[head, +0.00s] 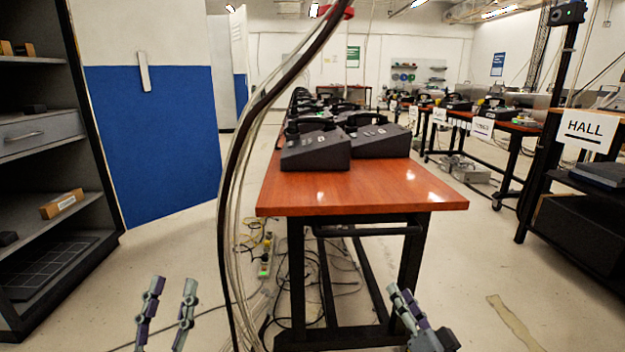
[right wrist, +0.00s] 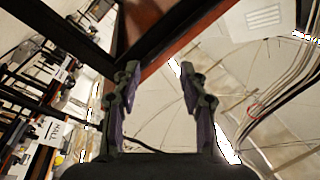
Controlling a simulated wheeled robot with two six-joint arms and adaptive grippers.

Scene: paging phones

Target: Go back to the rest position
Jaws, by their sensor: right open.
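My left gripper (head: 167,310) is low at the bottom left of the head view, its two fingers apart with nothing between them. My right gripper (head: 408,308) is low in front of the table's right leg. In the right wrist view its two fingers (right wrist: 158,92) stand wide apart and empty. Black desk phones (head: 318,150) stand in a row on the red-brown table (head: 360,198), ahead of and above both grippers. Neither gripper touches a phone.
A dark shelf unit (head: 50,150) with a small box (head: 62,203) stands at the left, beside a blue panel (head: 155,140). Cables hang in front of the table's left side and lie on the floor. A HALL sign (head: 585,128) marks a rack at the right.

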